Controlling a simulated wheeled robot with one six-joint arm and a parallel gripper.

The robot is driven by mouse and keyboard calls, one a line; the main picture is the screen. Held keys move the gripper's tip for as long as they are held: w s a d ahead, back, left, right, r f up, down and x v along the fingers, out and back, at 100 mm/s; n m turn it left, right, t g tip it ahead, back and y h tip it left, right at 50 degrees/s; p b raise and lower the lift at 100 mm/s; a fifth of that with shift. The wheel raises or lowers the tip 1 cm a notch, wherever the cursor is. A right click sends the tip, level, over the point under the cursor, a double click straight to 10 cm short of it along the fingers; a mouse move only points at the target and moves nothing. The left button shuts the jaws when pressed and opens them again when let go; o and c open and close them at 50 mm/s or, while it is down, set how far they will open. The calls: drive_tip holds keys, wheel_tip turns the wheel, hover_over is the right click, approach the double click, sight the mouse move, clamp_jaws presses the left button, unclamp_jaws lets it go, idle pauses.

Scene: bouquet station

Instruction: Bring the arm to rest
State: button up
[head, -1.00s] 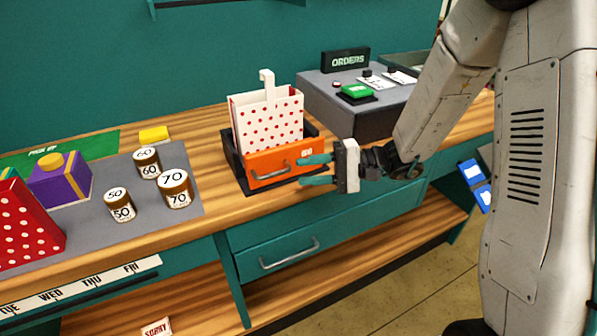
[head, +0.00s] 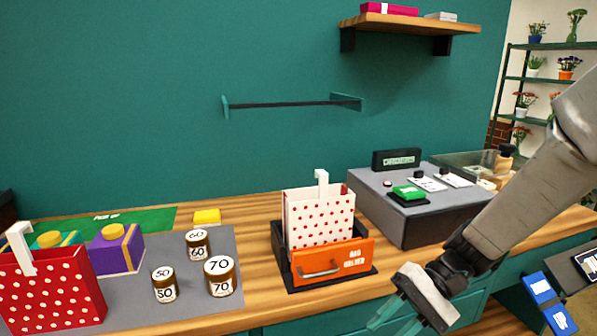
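My gripper (head: 392,318) is at the lower right in the head view, in front of the bench's front edge. Its teal fingers point down and to the left and look spread apart, with nothing seen between them. The fingertips are near the bottom of the picture. My arm comes in from the right edge and bends down to the gripper. The gripper is apart from the orange-fronted drawer box (head: 352,262) that holds a white bag with red dots (head: 318,218).
Numbered jars (head: 220,277), a purple box (head: 117,250) and a red dotted bag (head: 58,292) stand at left. A grey order station (head: 420,215) is behind my gripper. A wall rail (head: 290,104) and shelf (head: 410,24) are above. Blue cards (head: 540,289) are at lower right.

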drive_tip(key=s+d+r+n+t+h, duration=0.3)
drive_tip(key=s+d+r+t+h, duration=0.3)
drive_tip(key=s+d+r+h, duration=0.4)
drive_tip(key=shift+s+d+r+h, duration=0.4)
drive_tip(key=shift+s+d+r, duration=0.15)
drive_tip(key=shift+s, duration=0.4)
idle(1.7)
